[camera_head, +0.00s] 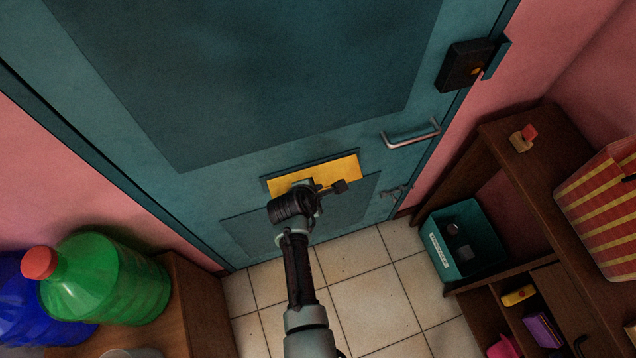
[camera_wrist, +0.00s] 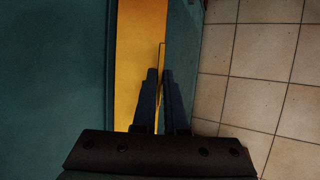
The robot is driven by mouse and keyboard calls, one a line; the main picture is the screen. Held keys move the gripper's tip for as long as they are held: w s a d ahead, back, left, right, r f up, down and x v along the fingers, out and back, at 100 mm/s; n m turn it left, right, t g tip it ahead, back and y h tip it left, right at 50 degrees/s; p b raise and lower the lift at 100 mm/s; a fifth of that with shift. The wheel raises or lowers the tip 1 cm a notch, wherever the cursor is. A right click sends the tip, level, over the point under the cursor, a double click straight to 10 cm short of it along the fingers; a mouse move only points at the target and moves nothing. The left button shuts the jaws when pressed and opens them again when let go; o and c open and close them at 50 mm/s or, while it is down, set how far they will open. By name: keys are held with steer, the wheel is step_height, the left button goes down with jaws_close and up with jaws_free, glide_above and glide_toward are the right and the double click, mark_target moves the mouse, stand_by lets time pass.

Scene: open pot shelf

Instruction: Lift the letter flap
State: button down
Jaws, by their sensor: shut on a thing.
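The letter flap (camera_head: 345,169) is a yellow plate low on the teal door (camera_head: 230,190), below a dark slot edge. It also shows as a yellow strip in the wrist view (camera_wrist: 140,45). My gripper (camera_head: 322,187) is at the flap's lower edge, in front of the door. In the wrist view its two dark fingers (camera_wrist: 162,75) are close together on a thin part at the flap's edge. My gripper and wrist hide part of the flap's lower left. I cannot tell exactly how far the flap is tilted.
A metal door handle (camera_head: 410,136) and a black lock box (camera_head: 467,64) are at the door's right. A wooden shelf (camera_head: 545,160) with a teal bin (camera_head: 440,262) stands right. A green bottle (camera_head: 100,280) stands left. The tiled floor (camera_head: 375,300) between is clear.

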mark_target(317, 182)
steer(key=shift+w+r+g+p, duration=0.25)
steer(key=shift+r+g+p, duration=0.1)
steer(key=shift+r+g, duration=0.45)
steer(key=shift+w+a+r+n+g+h+b, duration=0.1)
steer(key=shift+w+r+n+g+h+b, duration=0.2)
steer(key=shift+g, duration=0.4)
steer(key=shift+s+a+r+n+g+h+b, duration=0.1)
steer(key=shift+r+n+g+h, duration=0.3)
steer(key=shift+g, duration=0.3)
steer(key=shift+r, duration=0.1)
steer(key=c, duration=1)
jaws_free()
steer(key=shift+o, duration=0.2)
steer(key=p+v, duration=0.2)
steer(key=v, duration=1.1)
steer(key=shift+w, duration=0.15)
